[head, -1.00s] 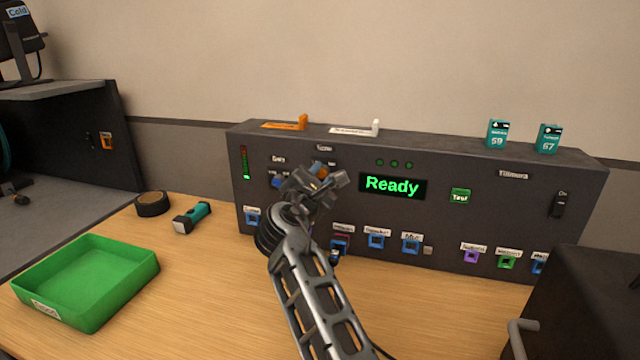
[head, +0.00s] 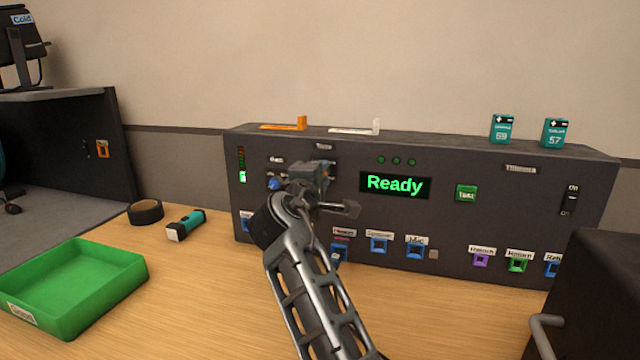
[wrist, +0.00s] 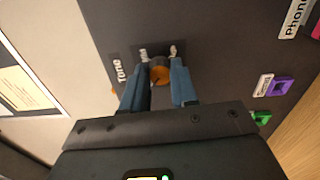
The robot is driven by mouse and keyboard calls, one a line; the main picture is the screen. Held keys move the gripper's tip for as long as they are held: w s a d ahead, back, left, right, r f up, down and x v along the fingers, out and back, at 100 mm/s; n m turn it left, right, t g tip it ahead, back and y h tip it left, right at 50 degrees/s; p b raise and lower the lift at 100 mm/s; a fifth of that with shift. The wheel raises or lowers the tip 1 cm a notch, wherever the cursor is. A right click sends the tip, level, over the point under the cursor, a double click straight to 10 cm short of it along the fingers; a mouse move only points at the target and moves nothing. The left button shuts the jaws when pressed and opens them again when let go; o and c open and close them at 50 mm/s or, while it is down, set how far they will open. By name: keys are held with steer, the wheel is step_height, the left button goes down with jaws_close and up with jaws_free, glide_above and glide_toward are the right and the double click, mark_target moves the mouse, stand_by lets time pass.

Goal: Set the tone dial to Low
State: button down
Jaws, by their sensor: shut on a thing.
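The tone dial, an orange knob (wrist: 159,73), sits on the dark panel beside the label "Tone" and shows between my fingers in the wrist view. My gripper (wrist: 160,88) is shut on the knob, with one blue-grey finger on each side. In the head view my gripper (head: 312,172) is against the upper left of the dark console (head: 460,215) and hides the knob. The dial's small position labels are partly covered or too small to read, so I cannot tell its setting.
A blue knob (head: 275,184) is just left of my gripper. Coloured sockets line the console's lower edge. A green tray (head: 130,285), a torch (head: 186,225) and a tape roll (head: 145,211) lie on the table. A dark box (head: 610,290) stands at the right front.

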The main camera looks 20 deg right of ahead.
steer(key=shift+m, duration=0.4)
steer(key=shift+d, duration=0.1)
steer(key=c, duration=0.9)
jaws_free()
steer(key=shift+p+v, duration=1.15)
steer(key=shift+v, duration=2.8)
